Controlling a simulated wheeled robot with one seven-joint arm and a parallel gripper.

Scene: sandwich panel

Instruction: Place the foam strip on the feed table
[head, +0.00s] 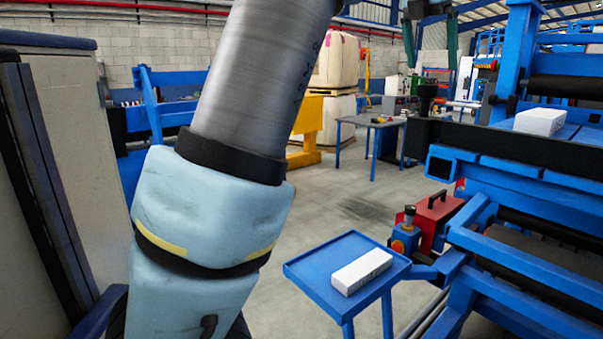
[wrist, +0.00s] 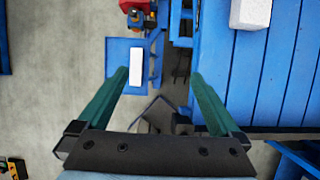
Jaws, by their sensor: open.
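A white strip-shaped block (head: 362,271), which looks like the foam strip, lies on a small blue tray table (head: 318,285). In the wrist view the strip (wrist: 136,67) shows well below my fingers, nearer the left one. A second white block (head: 540,121) lies on the blue slatted bed (head: 500,168) of the large machine; the wrist view shows it (wrist: 250,14) at top right. No label shows which blue surface is the feed table. My gripper (wrist: 160,73) is open and empty, its green fingers wide apart; in the head view it (head: 430,62) is high up at the top.
Blue machine rails (head: 510,270) fill the right. A grey-topped workbench (head: 370,122) stands behind. The grey floor (head: 335,205) in the middle is clear.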

